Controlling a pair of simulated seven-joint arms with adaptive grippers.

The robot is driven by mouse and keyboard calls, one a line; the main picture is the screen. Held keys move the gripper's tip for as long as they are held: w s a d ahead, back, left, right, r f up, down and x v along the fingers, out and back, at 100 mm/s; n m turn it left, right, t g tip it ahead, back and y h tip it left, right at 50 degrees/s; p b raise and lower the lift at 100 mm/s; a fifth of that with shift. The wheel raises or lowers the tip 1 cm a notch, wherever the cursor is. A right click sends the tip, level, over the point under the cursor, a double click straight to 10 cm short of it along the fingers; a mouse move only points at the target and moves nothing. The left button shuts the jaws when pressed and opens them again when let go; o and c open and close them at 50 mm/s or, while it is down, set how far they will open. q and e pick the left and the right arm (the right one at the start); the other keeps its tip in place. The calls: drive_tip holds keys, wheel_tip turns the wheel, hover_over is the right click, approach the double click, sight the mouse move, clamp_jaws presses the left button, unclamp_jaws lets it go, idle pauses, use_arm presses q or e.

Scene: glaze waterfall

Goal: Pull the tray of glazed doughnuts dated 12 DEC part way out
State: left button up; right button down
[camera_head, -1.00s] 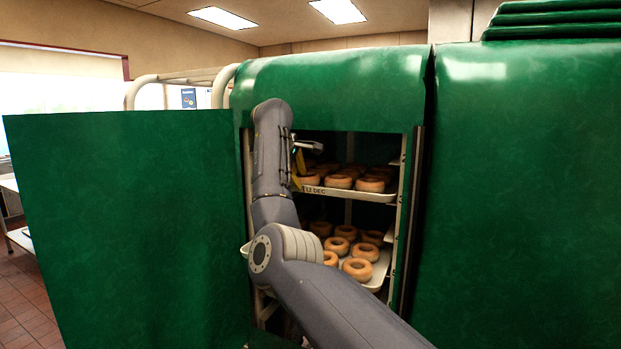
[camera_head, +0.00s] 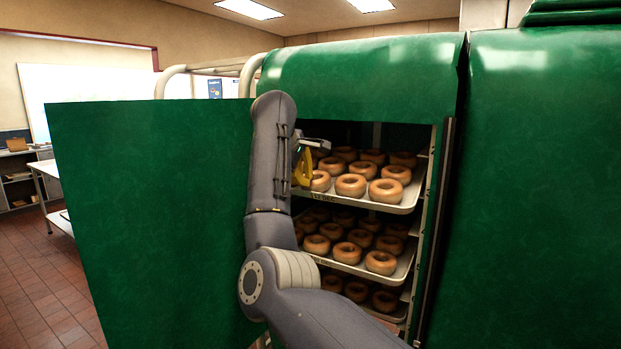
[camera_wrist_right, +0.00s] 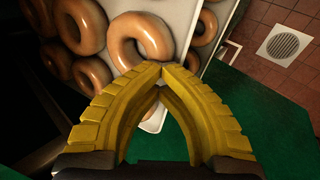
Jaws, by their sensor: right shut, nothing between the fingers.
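The tray dated 12 DEC (camera_head: 385,207) is the upper visible tray in the green-covered rack, with rows of glazed doughnuts (camera_head: 351,185) on it. Its label (camera_head: 322,197) is at the left of the front rim. My right gripper (camera_head: 304,168), with yellow fingers, is at the tray's left front, partly hidden by my own arm. In the right wrist view its fingertips (camera_wrist_right: 161,67) meet with nothing between them, in front of a doughnut (camera_wrist_right: 140,40) and the tray's pale rim (camera_wrist_right: 183,40). I cannot tell whether they touch the tray. My left gripper is out of view.
Below are a second doughnut tray (camera_head: 376,283) and a lower one, partly hidden. A green cover panel (camera_head: 150,215) stands at the left of the opening, and another green cover (camera_head: 545,200) at the right. A table (camera_head: 50,170) and open tiled floor (camera_head: 40,285) lie far left.

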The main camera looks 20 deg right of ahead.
drive_tip(key=shift+s+a, duration=0.35)
drive_tip(key=c, duration=2.2)
unclamp_jaws()
drive_tip(key=c, duration=1.7)
unclamp_jaws()
drive_tip(key=v, duration=1.2)
drive_tip(key=shift+s, duration=0.15)
drive_tip(key=shift+r, duration=0.1)
